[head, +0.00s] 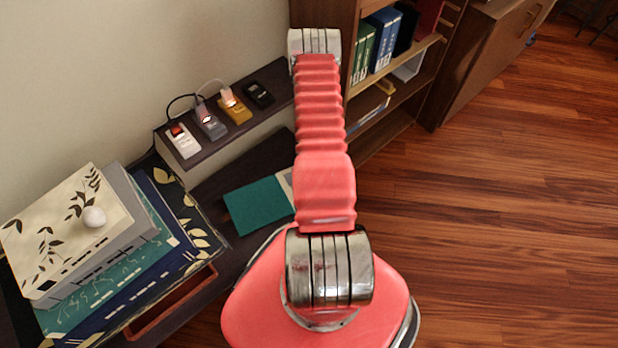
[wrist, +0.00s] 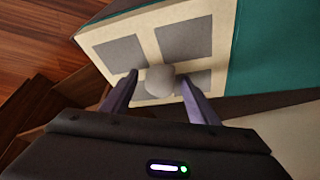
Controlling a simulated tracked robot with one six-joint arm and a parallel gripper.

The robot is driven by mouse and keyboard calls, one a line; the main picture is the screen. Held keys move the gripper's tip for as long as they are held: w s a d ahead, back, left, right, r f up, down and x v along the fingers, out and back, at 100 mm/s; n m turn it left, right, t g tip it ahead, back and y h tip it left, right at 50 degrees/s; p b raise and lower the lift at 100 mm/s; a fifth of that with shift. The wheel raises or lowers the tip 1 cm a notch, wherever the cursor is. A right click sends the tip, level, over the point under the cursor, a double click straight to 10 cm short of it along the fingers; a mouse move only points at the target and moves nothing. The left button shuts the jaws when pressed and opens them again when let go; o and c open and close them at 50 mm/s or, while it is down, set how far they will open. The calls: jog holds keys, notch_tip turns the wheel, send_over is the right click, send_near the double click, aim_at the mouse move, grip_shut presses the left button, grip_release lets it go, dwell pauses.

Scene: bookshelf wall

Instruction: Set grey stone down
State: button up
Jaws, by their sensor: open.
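The grey stone (wrist: 160,81) is a small rounded lump in the wrist view. It shows over a cream panel with grey squares (wrist: 185,43), close to the panel's near edge. My gripper (wrist: 160,84) is open, with one finger on each side of the stone. I cannot tell whether either finger touches it. In the head view my arm hides the stone and the gripper. A pale round ball (head: 94,217) sits on the stacked boxes at the left.
A teal book or folder (head: 258,205) lies on the dark bench beside my arm. A ledge with several small devices and cables (head: 222,120) runs along the wall. A bookshelf (head: 395,90) stands behind. The wooden floor (head: 480,220) at the right is clear.

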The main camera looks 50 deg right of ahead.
jog(key=v, duration=1.2)
dwell(0.3)
jog(key=shift+r, duration=0.15)
dwell(0.6)
